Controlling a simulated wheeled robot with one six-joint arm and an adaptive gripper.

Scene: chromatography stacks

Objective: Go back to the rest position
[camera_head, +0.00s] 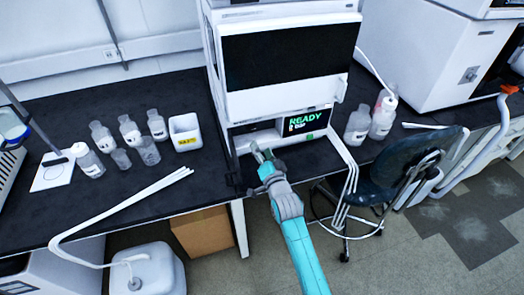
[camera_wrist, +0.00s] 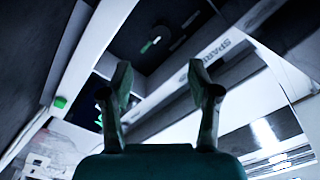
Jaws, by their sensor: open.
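My gripper (camera_head: 261,154) is at the front of the white chromatography stack (camera_head: 280,15), just below and left of its lit screen (camera_head: 305,122), which reads "READY" with "bar" under it. My teal arm reaches up to it from the bottom of the picture. In the wrist view my gripper (camera_wrist: 158,88) has its two fingers apart with nothing between them. The wrist view looks up close at the stack's white panels (camera_wrist: 90,60), with a dark recess and a green light beyond the fingers. Whether the fingers touch the stack cannot be told.
Several clear bottles (camera_head: 130,131) and a white box (camera_head: 185,132) stand on the dark bench left of the stack. Two bottles (camera_head: 382,117) stand on its right. White tubes (camera_head: 120,208) cross the bench front. A dark chair (camera_head: 405,178) is right of my arm.

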